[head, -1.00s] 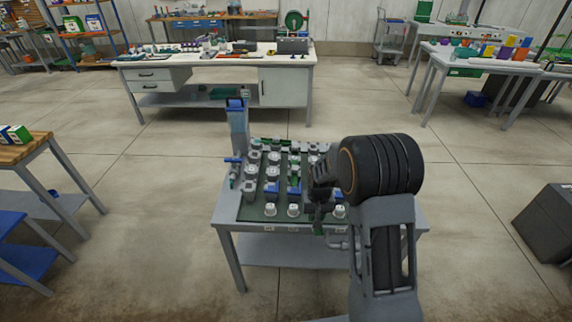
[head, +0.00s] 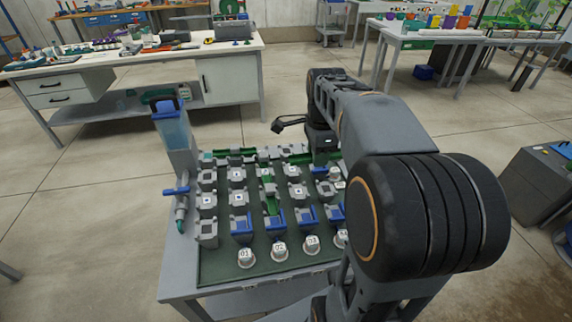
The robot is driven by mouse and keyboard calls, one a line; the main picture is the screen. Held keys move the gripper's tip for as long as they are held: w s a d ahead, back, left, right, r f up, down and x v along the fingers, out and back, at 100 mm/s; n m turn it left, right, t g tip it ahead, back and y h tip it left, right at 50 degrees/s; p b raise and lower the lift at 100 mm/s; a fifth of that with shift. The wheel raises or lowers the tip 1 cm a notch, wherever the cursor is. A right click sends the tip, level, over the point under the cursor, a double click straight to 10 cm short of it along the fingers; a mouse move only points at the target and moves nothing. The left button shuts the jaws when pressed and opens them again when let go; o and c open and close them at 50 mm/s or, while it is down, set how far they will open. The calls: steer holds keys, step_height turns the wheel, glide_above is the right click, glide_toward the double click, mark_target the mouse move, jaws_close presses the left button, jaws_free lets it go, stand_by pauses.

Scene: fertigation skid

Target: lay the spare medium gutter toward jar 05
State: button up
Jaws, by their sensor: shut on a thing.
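My gripper (head: 323,150) is over the back right of the skid board (head: 225,268), pointing down. It is shut on a green gutter (head: 328,158), mostly hidden by the gripper; its size cannot be told. Another green gutter (head: 270,190) runs between grey blocks mid-board. White-capped jars line the front edge: jar 01 (head: 245,258), jar 02 (head: 280,252), jar 03 (head: 311,245), and one partly behind my arm. Two more white caps (head: 335,174) show at the right, their labels unreadable. I cannot tell which is jar 05.
A clear tank with a blue lid (head: 172,125) stands at the board's back left corner, with a blue valve (head: 177,191) below. Grey blocks and blue gates (head: 241,224) crowd the board. A white workbench (head: 150,70) stands behind. My arm hides the board's right side.

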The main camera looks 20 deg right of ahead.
steer(key=w+f, duration=0.4)
steer(key=w, duration=0.4)
glide_above(292, 170)
steer(key=s, duration=0.1)
step_height(292, 170, down, 4)
steer(key=shift+w+f, duration=0.35)
steer(key=shift+f, duration=0.05)
steer(key=f, duration=0.3)
steer(key=shift+w+b, duration=0.25)
steer(key=shift+b, duration=0.1)
steer(key=shift+f, duration=0.35)
steer(key=shift+f, duration=0.1)
steer(key=shift+f+b, duration=0.3)
steer(key=shift+f, duration=0.15)
